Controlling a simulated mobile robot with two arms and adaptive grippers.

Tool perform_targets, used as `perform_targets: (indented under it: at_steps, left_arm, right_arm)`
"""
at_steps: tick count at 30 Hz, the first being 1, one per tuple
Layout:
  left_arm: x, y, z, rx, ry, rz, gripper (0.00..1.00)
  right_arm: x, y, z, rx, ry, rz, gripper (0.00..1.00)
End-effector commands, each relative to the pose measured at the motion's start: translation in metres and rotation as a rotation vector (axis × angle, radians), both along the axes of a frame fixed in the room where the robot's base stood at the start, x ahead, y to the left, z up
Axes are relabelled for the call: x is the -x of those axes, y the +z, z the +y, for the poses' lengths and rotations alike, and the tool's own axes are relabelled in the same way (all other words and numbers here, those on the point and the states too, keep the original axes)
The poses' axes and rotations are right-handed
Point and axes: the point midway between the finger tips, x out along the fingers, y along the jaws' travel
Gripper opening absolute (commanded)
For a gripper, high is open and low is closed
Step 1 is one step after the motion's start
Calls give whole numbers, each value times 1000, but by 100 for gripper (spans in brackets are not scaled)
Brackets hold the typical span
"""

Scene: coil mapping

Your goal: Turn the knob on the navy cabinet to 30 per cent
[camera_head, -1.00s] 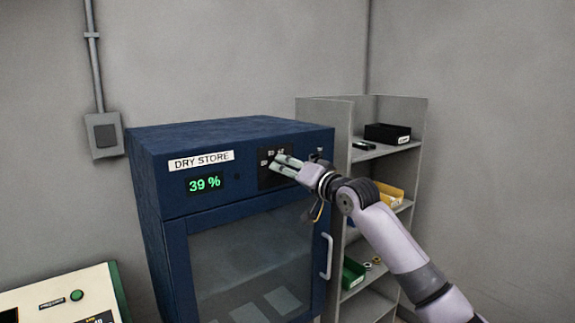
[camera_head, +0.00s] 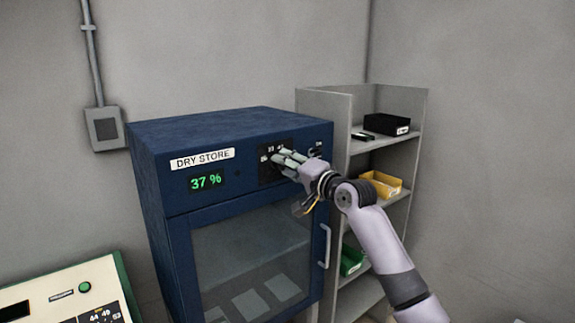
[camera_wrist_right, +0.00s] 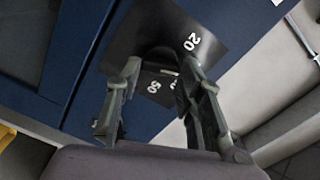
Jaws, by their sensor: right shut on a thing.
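The navy cabinet (camera_head: 222,207) stands against the wall, with a "DRY STORE" label and a green display (camera_head: 206,181) reading 37 %. A black dial plate (camera_head: 268,164) with white numbers is at the upper right of its front. My right gripper (camera_head: 284,159) is at this plate, shut on the knob, which its fingers mostly hide. My left gripper is not in view.
A grey shelf unit (camera_head: 376,160) stands right of the cabinet, holding a black box (camera_head: 387,124), a yellow bin (camera_head: 381,184) and a green bin (camera_head: 351,262). A panel (camera_head: 70,292) is at lower left.

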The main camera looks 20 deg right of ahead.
Motion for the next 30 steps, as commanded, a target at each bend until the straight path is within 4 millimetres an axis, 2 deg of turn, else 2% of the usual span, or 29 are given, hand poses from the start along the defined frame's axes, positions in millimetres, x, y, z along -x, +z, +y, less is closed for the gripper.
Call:
perform_targets:
  at_steps: [7,8,16,26,30]
  left_arm:
    - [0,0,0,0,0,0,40]
    - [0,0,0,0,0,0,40]
    - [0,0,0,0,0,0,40]
    - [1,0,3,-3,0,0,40]
    - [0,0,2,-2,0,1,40]
  right_arm:
    - [0,0,-1,0,-1,-2,7]
    - [0,0,-1,0,-1,-2,37]
    - [0,0,0,1,-1,-2,55]
    - [1,0,-1,1,-1,-2,55]
    - [12,-1,-5,2,-1,-2,55]
